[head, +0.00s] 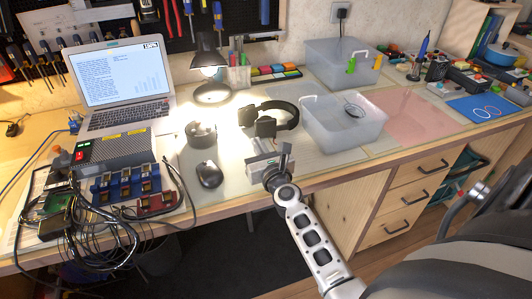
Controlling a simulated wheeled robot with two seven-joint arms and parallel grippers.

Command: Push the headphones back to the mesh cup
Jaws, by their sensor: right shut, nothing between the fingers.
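The black headphones (288,109) lie on the desk mat, left of the front translucent bin. Their ear cups point left and toward me, and the band curves around to the right. A cup of pens (239,77), which looks like the mesh cup, stands behind them near the wall, with bare mat between. My right gripper (264,161) is shut and empty, low over the mat just on the near side of the headphones. I cannot tell whether it touches the near ear cup. My left gripper is out of view.
The translucent bin (345,128) is close on the right.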

